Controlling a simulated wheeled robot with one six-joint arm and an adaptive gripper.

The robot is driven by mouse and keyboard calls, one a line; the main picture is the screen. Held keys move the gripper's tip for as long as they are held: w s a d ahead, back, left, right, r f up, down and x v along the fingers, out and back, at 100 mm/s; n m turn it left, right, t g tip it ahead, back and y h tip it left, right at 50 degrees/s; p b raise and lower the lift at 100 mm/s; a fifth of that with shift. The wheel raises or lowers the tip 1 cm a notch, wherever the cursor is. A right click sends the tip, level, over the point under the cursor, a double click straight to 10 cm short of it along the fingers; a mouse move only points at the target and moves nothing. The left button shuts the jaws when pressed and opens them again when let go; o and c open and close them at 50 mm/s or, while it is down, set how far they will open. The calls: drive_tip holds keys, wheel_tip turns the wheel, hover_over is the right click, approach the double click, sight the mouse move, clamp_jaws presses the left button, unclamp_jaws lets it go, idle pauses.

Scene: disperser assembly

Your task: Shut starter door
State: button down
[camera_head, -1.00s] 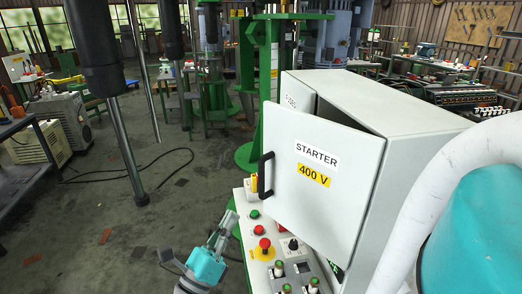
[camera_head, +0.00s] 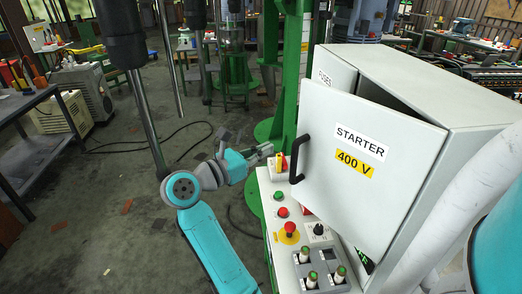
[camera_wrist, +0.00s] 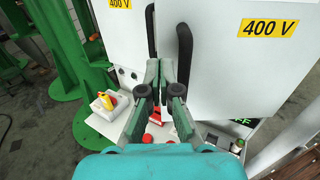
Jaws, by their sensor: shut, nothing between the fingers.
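The starter door (camera_head: 372,175) is a light grey panel marked STARTER and 400 V. It stands ajar, with a dark gap along its top between it and its cabinet (camera_head: 440,70). Its black handle (camera_head: 300,158) is on its left edge; in the wrist view this handle (camera_wrist: 184,52) is just right of the fingertips. My gripper (camera_head: 270,150) is left of the handle, above the control panel. In the wrist view my gripper (camera_wrist: 160,68) points at the cabinet front, fingers together and empty. I cannot tell whether a finger touches the door.
The FUSES cabinet (camera_head: 333,72) stands behind the door; another black handle (camera_wrist: 150,32) shows left of the starter handle. The control panel (camera_head: 268,200) below carries several buttons and a yellow-and-red switch (camera_head: 280,163). A green column (camera_head: 292,70) rises behind. Open floor lies left.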

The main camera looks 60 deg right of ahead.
sight(298, 134)
drive_tip(key=x, duration=0.9)
drive_tip(key=shift+d, duration=0.3)
drive_tip(key=shift+s+d, duration=0.1)
drive_tip(key=s+d+m+g+y, duration=0.2)
drive_tip(key=s+d+g, duration=0.3)
drive_tip(key=d, duration=0.8)
drive_tip(key=shift+s+m+y, duration=0.4)
drive_tip(key=shift+s+m, duration=0.15)
drive_tip(key=shift+m, duration=0.35)
drive_tip(key=w+d+v, duration=0.1)
drive_tip(key=w+v, duration=0.1)
drive_tip(key=v, duration=1.1)
drive_tip(key=shift+w+d, duration=0.15)
drive_tip(key=shift+w, duration=0.15)
drive_tip(key=shift+f, duration=0.15)
